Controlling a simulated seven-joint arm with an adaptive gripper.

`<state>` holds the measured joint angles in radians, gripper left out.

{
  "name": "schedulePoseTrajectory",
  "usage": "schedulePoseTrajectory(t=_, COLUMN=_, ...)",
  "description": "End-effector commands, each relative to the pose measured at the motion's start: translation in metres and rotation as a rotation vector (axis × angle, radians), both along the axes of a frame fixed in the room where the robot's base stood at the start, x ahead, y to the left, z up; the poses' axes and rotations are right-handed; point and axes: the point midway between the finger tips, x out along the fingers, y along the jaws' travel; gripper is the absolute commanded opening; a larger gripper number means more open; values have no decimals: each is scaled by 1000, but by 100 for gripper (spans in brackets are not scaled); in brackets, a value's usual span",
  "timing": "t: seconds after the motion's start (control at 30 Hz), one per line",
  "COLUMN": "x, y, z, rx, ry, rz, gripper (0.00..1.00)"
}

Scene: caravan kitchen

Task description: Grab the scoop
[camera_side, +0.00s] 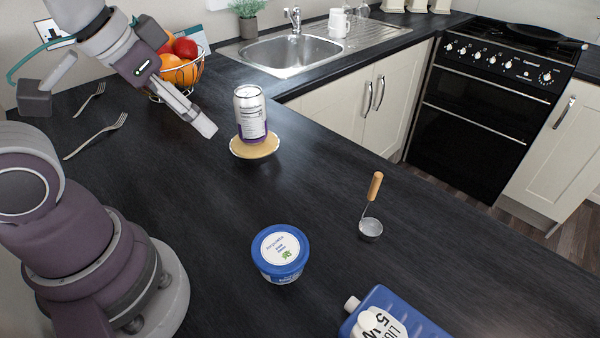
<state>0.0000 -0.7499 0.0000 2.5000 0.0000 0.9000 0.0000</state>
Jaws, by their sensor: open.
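The scoop (370,227) stands on the dark countertop right of centre. It has a small metal bowl at the bottom and a thin stem rising to a light wooden handle (375,186). My gripper (203,126) is open and empty at the upper left, raised in front of the fruit bowl. It is well to the left of the scoop and apart from it.
A can (250,114) stands on a yellowish dish (256,149) between my gripper and the scoop. A blue-lidded tub (280,252) and a blue jug (395,316) are nearer. Two forks (97,136) lie at left. The counter (470,265) right of the scoop is clear.

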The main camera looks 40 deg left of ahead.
Motion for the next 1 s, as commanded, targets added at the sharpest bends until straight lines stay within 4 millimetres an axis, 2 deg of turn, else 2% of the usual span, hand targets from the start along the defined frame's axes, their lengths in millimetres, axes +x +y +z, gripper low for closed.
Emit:
schedulePoseTrajectory(t=0.17, x=8, y=-3, z=5, rx=31, ry=19, rz=-56, gripper=44)
schedulePoseTrajectory(t=0.27, x=31, y=-12, z=14, rx=108, ry=75, rz=-227, gripper=44)
schedulePoseTrajectory(t=0.4, x=75, y=-38, z=17, rx=192, ry=156, rz=-578, gripper=44)
schedulePoseTrajectory(t=0.6, x=133, y=-76, z=-5, rx=179, ry=184, rz=-1075, gripper=44)
schedulePoseTrajectory(t=0.7, x=154, y=-90, z=-20, rx=140, ry=149, rz=-1265, gripper=44)
schedulePoseTrajectory(t=0.83, x=170, y=-98, z=-35, rx=98, ry=95, rz=-1411, gripper=44)
schedulePoseTrajectory(t=1.0, x=176, y=-105, z=-50, rx=80, ry=70, rz=-1468, gripper=44)
